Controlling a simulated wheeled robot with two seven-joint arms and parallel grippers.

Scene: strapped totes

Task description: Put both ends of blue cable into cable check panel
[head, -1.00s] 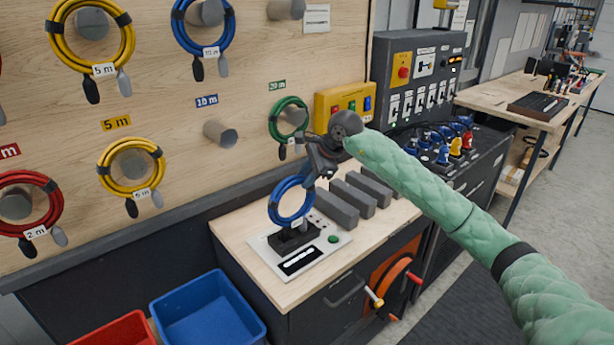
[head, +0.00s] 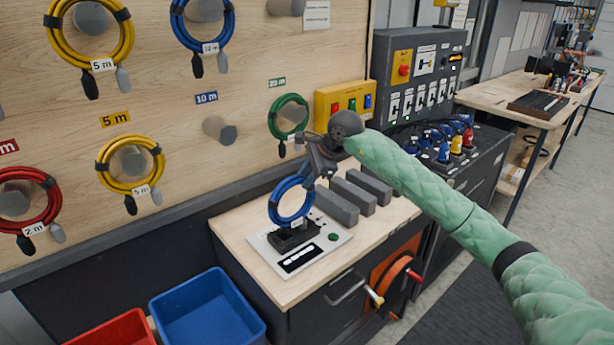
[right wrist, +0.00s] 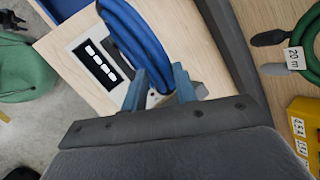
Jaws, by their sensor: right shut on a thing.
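The blue cable (head: 275,208) is a coil held upright over the cable check panel (head: 325,253), a pale plate with a black block, a dark display and a green button on the bench. My right gripper (head: 312,180) is shut on the top of the coil. The right wrist view shows the blue cable (right wrist: 137,38) by the fingers (right wrist: 160,90) and the panel (right wrist: 72,48) beyond. The coil's lower part is at the black block (head: 292,238). I cannot tell whether either cable end is in it. My left gripper is not in view.
Several grey blocks (head: 337,207) lie on the bench right behind the panel. A pegboard (head: 170,85) with coiled cables stands behind, and a yellow switch box (head: 343,100) at the back. A blue bin (head: 205,310) and a red bin (head: 115,330) are at lower left.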

